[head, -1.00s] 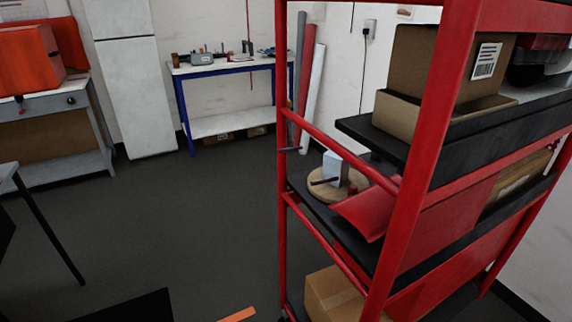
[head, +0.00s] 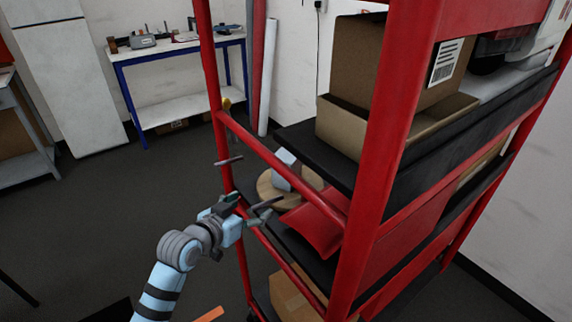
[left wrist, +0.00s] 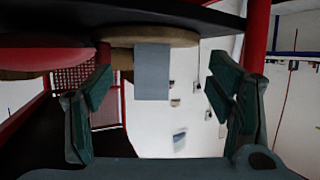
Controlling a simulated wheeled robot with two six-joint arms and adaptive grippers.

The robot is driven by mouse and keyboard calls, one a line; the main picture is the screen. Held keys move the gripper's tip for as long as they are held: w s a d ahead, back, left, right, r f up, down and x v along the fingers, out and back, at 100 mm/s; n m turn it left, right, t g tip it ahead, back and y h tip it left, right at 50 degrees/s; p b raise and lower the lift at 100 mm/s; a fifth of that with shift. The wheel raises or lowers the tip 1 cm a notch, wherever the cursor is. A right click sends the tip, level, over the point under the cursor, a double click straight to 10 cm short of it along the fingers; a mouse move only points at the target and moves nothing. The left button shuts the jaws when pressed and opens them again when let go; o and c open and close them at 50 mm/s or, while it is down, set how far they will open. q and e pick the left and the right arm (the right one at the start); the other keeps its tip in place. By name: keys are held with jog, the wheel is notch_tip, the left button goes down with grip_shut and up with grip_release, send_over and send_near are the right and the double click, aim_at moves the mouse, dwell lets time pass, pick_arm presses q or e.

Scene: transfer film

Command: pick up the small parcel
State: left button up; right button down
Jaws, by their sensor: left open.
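A small pale blue-grey box (head: 283,177), which I take as the small parcel, stands on a round wooden board (head: 266,190) on the middle shelf of the red rack. My left gripper (head: 248,208) is open and empty at the rack's near left post, just left of the board. In the left wrist view, which looks upside down, the box (left wrist: 152,72) appears between the two spread dark green fingers, beyond their tips and not touched. The board (left wrist: 165,38) shows along the shelf edge there. My right gripper is not in view.
The rack's red post (head: 212,80) and slanting rail (head: 280,165) stand close to my left gripper. A red pouch-like thing (head: 312,232) lies beside the board. An open cardboard box (head: 345,125) sits on the shelf above, another (head: 292,298) below.

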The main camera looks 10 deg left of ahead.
aim_at(284, 157)
pick_arm(q)
jog(key=w+d+r+m+t+h, duration=0.1)
jog(key=w+d+r+t, duration=0.1)
jog(key=w+r, duration=0.45)
jog(key=x, duration=0.3)
jog(key=b+x, duration=0.1)
jog(key=x, duration=0.2)
jog(key=b+x, duration=0.1)
jog(key=x, duration=0.2)
jog(key=shift+w+d+r, duration=0.2)
jog(key=shift+w+d, duration=0.1)
jog(key=shift+d, duration=0.05)
jog(key=shift+w+d+f, duration=0.1)
jog(key=shift+w+d, duration=0.1)
jog(key=shift+w, duration=0.25)
jog(key=shift+s, duration=0.1)
jog(key=c, duration=1.6)
jog(key=shift+a, duration=0.1)
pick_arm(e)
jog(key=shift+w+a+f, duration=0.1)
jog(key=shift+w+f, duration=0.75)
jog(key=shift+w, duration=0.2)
